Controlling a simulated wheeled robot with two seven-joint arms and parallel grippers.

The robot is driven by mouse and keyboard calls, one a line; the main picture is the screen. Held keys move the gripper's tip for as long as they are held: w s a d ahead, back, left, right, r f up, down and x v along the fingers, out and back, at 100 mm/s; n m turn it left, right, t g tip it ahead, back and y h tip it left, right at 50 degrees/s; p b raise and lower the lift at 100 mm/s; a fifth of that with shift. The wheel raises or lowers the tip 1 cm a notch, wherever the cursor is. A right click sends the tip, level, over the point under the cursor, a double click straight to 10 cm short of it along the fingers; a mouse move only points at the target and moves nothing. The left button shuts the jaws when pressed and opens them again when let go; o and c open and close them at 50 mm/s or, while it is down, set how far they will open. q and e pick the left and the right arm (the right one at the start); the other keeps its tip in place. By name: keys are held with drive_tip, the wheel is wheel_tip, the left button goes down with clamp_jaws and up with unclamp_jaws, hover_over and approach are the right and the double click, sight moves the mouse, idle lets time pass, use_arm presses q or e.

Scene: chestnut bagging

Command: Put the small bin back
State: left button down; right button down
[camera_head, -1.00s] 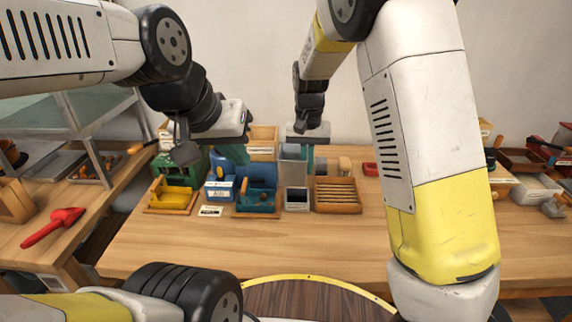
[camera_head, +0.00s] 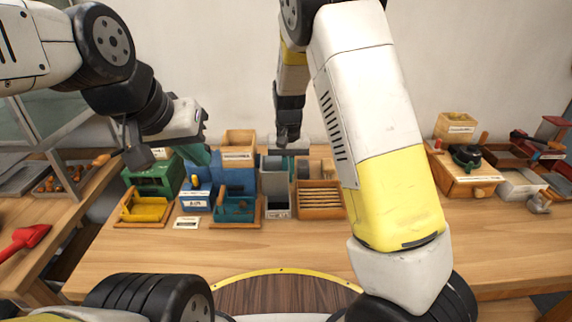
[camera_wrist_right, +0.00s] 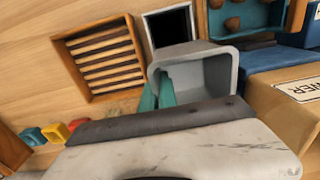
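The small grey bin (camera_wrist_right: 222,48) shows large in the right wrist view, with its open mouth and pale rim towards the camera. It also shows in the head view (camera_head: 274,178) below my right gripper (camera_head: 288,143). The teal fingers of my right gripper (camera_wrist_right: 158,92) are close together at the bin's left wall and look clamped on it. The gripper's body hides part of the bin. Whether its base touches anything is hidden.
A grey container with a dark opening (camera_wrist_right: 168,28) is beside the bin. A slatted wooden tray (camera_wrist_right: 104,58) is left of it. Blue (camera_head: 236,208), yellow (camera_head: 143,208) and green (camera_head: 152,178) bins stand to the left in the head view. The table front (camera_head: 180,250) is clear.

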drive_tip(key=w, duration=0.5)
drive_tip(key=shift+d+f, duration=0.15)
drive_tip(key=shift+f, duration=0.15)
drive_tip(key=shift+s+f, duration=0.1)
drive_tip(key=shift+f, duration=1.55)
drive_tip(key=shift+f, duration=0.2)
drive_tip(key=c, duration=1.9)
unclamp_jaws()
drive_tip(key=shift+c, duration=0.2)
